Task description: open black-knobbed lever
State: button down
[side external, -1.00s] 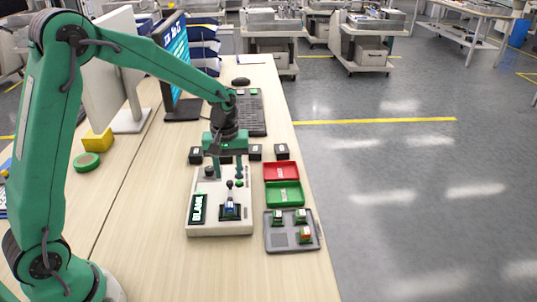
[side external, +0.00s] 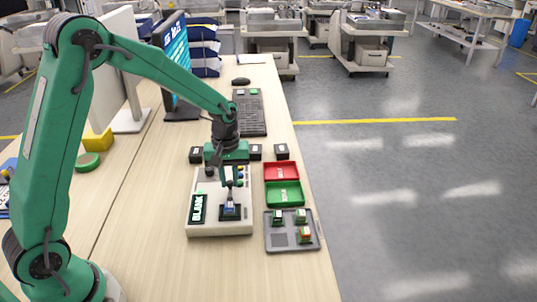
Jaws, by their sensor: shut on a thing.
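The light grey box (side external: 207,230) stands on the wooden bench. It carries a black socket (side external: 230,213) with a small blue-and-white part in it, and a lit display reading BLANK (side external: 197,208). The black-knobbed lever stands upright at the back of this socket; its knob is now mostly hidden by my fingers. My gripper (side external: 229,183) points down over the box and is shut on the lever's knob.
Right of the box are a red bin (side external: 281,171), a green bin (side external: 284,193) and a grey tray (side external: 279,240) holding several small chips. Small black blocks (side external: 281,152) and a keyboard (side external: 250,113) lie behind. The bench front is clear.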

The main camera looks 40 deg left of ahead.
jog(key=shift+w+d+m, duration=0.1)
jog(key=shift+m, duration=0.2)
jog(key=shift+w+d+m, duration=0.15)
jog(key=shift+d+m, duration=0.05)
jog(key=shift+m, duration=0.4)
jog(key=shift+w+d+m, duration=0.15)
jog(key=shift+m, duration=0.45)
jog(key=m, duration=0.1)
jog(key=d+m, duration=0.1)
jog(key=m, duration=0.1)
jog(key=shift+w+d+m, duration=0.15)
jog(key=shift+w+m, duration=0.05)
jog(key=shift+m, duration=0.1)
jog(key=m, duration=0.1)
jog(key=d+m, duration=0.1)
jog(key=m, duration=0.1)
jog(key=shift+d+m, duration=0.15)
jog(key=shift+m, duration=0.15)
jog(key=shift+s+d+m, duration=0.1)
jog(key=shift+d+m, duration=0.25)
jog(key=shift+m, duration=0.6)
jog(key=shift+s+d+m, duration=0.1)
jog(key=shift+d+m, duration=0.2)
jog(key=shift+m, duration=0.65)
jog(key=c, duration=1.3)
grip_release()
